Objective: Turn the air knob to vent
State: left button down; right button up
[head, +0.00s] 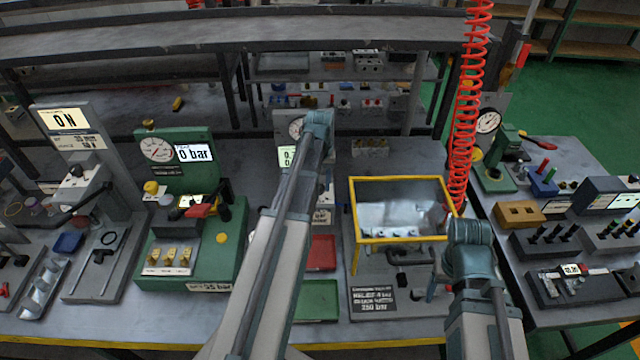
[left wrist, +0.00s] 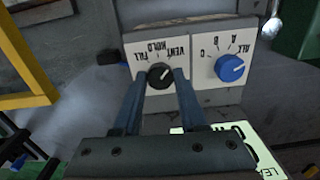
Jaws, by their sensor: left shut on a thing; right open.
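The air knob (left wrist: 159,75) is a small black knob on a white plate, upside down in the left wrist view, with FILL, HOLD and VENT labels around it. A short pale mark shows on the knob; I cannot tell surely which label it points to. My left gripper (left wrist: 158,79) has one blue finger on each side of the knob and is shut on it. In the head view the left arm hides the knob. My right gripper (head: 433,286) is open, largely hidden behind its own wrist, near the yellow-framed box.
A blue knob (left wrist: 229,68) with A, B, C and ALL labels sits beside the air knob. The yellow-framed box (head: 402,239) stands between my arms. A green gauge station (head: 185,240) is left, and a red coiled hose (head: 466,110) hangs at right.

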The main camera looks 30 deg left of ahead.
aim_at(320, 187)
pick_arm(q)
jog(key=shift+m, duration=0.5)
jog(key=shift+c, duration=2.3)
grip_release()
notch_tip(320, 187, up, 14)
jog(key=p, duration=1.4)
jog(key=shift+s+f, duration=0.1)
jog(key=shift+f, duration=0.1)
